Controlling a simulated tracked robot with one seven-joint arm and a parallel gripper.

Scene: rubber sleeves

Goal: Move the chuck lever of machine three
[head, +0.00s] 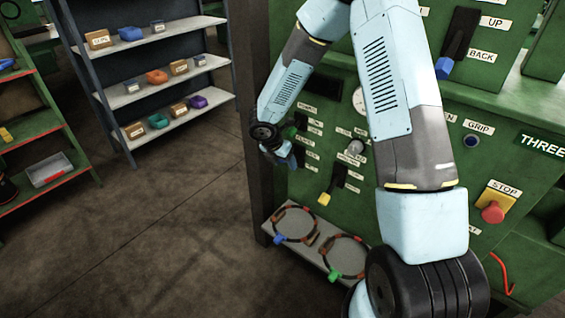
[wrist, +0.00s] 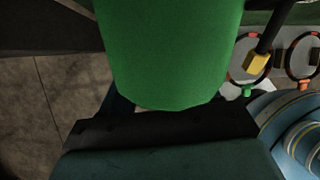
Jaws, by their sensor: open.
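Machine three (head: 534,143) is green, with "THREE" on its right side. A lever with a green handle (head: 288,132) shows on its front panel, beside my gripper (head: 285,157). In the wrist view a large green handle (wrist: 170,50) fills the top middle, very close to my gripper (wrist: 160,122). My gripper is open; whether the handle lies between the fingers or touches them I cannot tell. A lever with a yellow handle (head: 324,198) hangs lower right on the panel. A lever with a blue handle (head: 444,68) is by "UP" and "BACK". I cannot read which label says chuck.
A red stop button (head: 493,212) and a red hook (head: 502,274) are at right. A low shelf (head: 290,222) holds rings with blue and green tabs. A rack (head: 140,92) with small boxes and bins stands at left. The floor between is clear.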

